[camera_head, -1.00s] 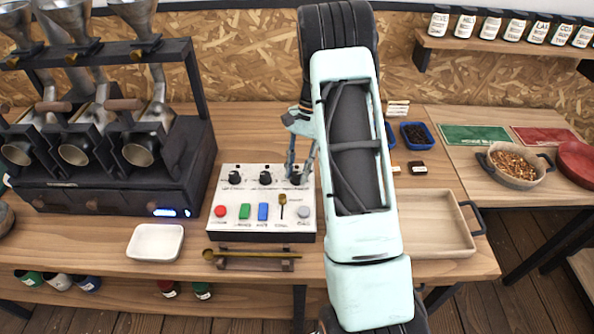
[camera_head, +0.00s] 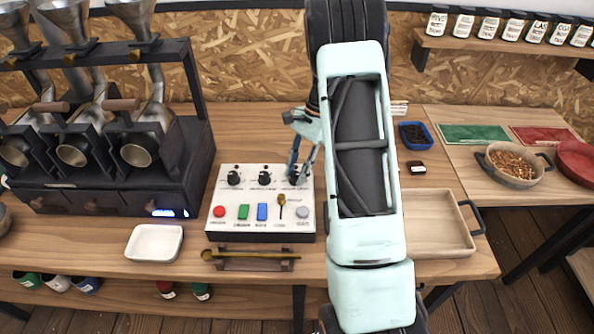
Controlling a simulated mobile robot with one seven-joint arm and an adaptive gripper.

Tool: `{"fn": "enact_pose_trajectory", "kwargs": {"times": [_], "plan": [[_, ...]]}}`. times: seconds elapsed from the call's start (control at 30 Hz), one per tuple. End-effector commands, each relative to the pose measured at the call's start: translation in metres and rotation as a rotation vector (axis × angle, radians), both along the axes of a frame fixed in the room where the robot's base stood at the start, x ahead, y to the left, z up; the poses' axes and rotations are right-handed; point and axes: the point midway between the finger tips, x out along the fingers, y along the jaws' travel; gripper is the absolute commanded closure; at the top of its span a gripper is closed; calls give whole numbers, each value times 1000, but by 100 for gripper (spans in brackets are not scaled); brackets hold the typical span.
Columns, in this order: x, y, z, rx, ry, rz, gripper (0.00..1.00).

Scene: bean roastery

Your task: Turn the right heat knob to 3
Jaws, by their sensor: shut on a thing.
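The white control panel (camera_head: 229,209) lies on the wooden table in the head view. Three black knobs run along its back edge: the left knob (camera_head: 234,178), the middle knob (camera_head: 264,179) and the right heat knob (camera_head: 293,180). My gripper (camera_head: 297,178) reaches down at the panel's back right corner, its fingers shut on the right knob. The fingers partly cover this knob, and its pointer and scale numbers cannot be read.
A roaster machine (camera_head: 110,190) stands left of the panel. A white dish (camera_head: 154,243) and a scoop on a rest (camera_head: 250,254) lie in front. A wooden tray (camera_head: 435,225), partly behind my arm, and a blue bin (camera_head: 418,135) are on the right.

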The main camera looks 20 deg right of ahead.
Motion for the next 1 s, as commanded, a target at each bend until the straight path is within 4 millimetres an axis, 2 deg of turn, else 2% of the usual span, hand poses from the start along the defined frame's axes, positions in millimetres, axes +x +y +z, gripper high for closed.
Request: {"fn": "enact_pose_trajectory", "kwargs": {"times": [0.1, 0.13, 0.27, 0.53, 0.67, 0.77, 1.0], "plan": [[-1, 1, -1, 1, 2, -1, 99], [-1, 1, -1, 1, 2, -1, 73], [0, 1, 0, 2, 2, 0, 58], [0, 0, 0, 1, 1, 1, 57], [2, -3, 8, 0, -1, 1, 57], [4, -9, 22, -1, -3, 1, 57], [12, -27, 70, -1, -3, 0, 57]]}}
